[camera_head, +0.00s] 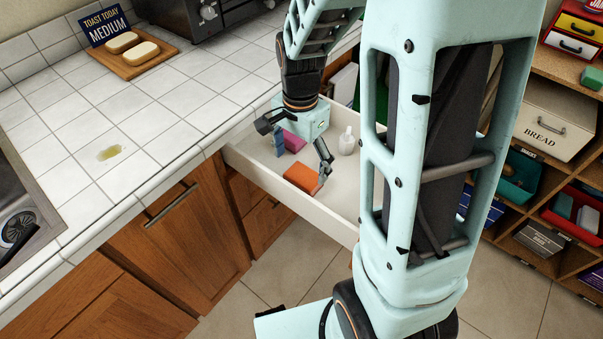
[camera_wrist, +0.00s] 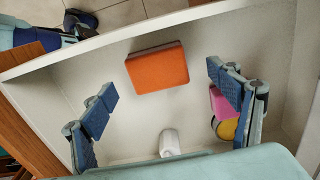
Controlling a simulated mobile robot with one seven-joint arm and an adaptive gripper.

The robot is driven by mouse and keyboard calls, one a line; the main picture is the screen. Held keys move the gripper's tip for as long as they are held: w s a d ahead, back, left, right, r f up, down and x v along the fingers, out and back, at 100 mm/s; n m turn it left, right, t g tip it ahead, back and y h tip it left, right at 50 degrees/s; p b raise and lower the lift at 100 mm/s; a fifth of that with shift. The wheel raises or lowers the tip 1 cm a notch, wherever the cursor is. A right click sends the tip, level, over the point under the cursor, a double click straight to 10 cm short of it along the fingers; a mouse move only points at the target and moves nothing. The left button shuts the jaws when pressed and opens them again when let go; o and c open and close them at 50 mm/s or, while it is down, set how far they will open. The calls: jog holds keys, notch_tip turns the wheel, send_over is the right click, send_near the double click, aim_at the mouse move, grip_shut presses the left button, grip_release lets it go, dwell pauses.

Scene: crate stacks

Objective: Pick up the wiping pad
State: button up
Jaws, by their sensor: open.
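The orange block (camera_head: 300,177), which looks like the wiping pad, lies flat in the open drawer near its front wall. In the wrist view the orange pad (camera_wrist: 157,70) has a darker strip along its far edge. My gripper (camera_head: 300,152) is inside the drawer area, pointing down, with its fingers wide apart and nothing between them. In the head view one finger is close to the pad's right end; I cannot tell if they touch. In the wrist view the pad lies ahead of the open fingers (camera_wrist: 163,92), not between the pads.
The white drawer (camera_head: 334,222) also holds a white bottle (camera_head: 346,141), a pink item (camera_head: 294,141) and a yellow round item (camera_wrist: 228,129) partly behind a finger. A yellowish spill (camera_head: 110,153) is on the tiled counter (camera_head: 150,130). Shelves with bins stand right.

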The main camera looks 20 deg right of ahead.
aim_at(303, 175)
jog(key=f, duration=0.3)
jog(key=f+b, duration=0.1)
jog(key=f, duration=0.1)
jog(key=shift+d+f, duration=0.25)
jog(key=shift+d, duration=0.05)
jog(key=shift+c, duration=0.7)
jog(key=c, duration=0.9)
jog(key=shift+r, duration=0.2)
